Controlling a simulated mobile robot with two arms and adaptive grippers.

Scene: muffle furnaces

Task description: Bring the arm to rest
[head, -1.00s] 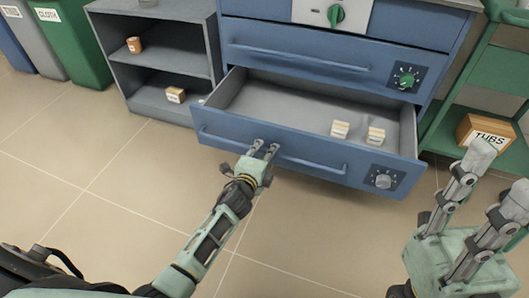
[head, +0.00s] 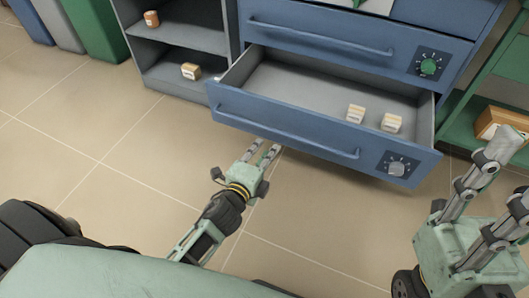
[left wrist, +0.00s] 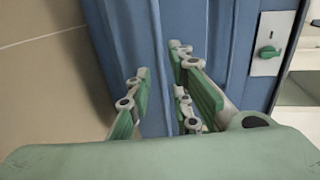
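My left gripper (head: 262,152) hangs over the tiled floor, in front of the open blue drawer (head: 270,126) and apart from its bar handle (head: 285,134). Its fingers are apart with nothing between them. In the left wrist view the green-padded fingers of the left gripper (left wrist: 160,98) stand apart before a blue furnace surface (left wrist: 215,45). My right gripper (head: 508,178) is at the right of the head view, its fingers wide apart and empty. My left forearm is partly hidden behind my own body.
Two small cream-and-tan blocks (head: 356,114) (head: 391,122) lie in the pulled-out drawer. A grey shelf (head: 180,50) with a small cup and a block stands left. A green rack (head: 475,90) with a box (head: 495,122) stands right. The floor (head: 120,150) at left is clear.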

